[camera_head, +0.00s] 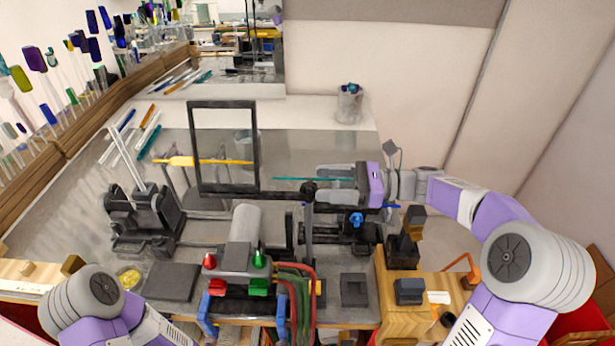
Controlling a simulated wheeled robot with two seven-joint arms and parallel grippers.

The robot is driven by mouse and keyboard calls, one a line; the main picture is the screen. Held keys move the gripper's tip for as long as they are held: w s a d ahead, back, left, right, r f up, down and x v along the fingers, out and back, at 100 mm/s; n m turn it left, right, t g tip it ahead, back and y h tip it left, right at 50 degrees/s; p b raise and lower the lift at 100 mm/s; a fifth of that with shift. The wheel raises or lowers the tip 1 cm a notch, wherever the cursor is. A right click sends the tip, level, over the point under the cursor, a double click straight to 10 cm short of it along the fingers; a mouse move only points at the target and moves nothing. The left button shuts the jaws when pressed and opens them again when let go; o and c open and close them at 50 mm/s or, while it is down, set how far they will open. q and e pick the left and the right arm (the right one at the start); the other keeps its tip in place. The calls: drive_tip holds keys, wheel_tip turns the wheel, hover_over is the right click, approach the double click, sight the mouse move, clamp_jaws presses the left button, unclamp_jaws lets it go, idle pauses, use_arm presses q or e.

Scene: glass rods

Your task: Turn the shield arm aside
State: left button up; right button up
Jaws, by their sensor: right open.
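The shield is a black rectangular frame with a clear pane (254,150), upright above the middle of the bench. Its black shield arm (280,194) runs right from the frame's lower edge to a knob on top of a dark post (308,225). My right gripper (326,184) comes in from the right, its fingers pointing left, close to the knob end of the arm. It is open; whether it touches the knob cannot be told. My left arm shows at the lower left, but its gripper is out of view.
A burner (240,258) with red and green knobs and hoses stands below the shield. A yellow rod (180,161) lies behind the pane, and a teal rod (295,179) extends beside my right gripper. A black rod stand (145,215) is at left. A glass jar (349,106) stands behind.

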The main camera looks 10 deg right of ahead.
sight(312, 184)
drive_tip(key=x, duration=0.3)
drive_tip(key=shift+s+a, duration=0.1)
drive_tip(key=shift+a, duration=0.3)
drive_tip(key=shift+w+a, duration=0.25)
drive_tip(key=shift+a, duration=0.1)
drive_tip(key=shift+s, duration=0.2)
drive_tip(key=shift+w, duration=0.15)
drive_tip(key=c, duration=0.6)
clamp_jaws()
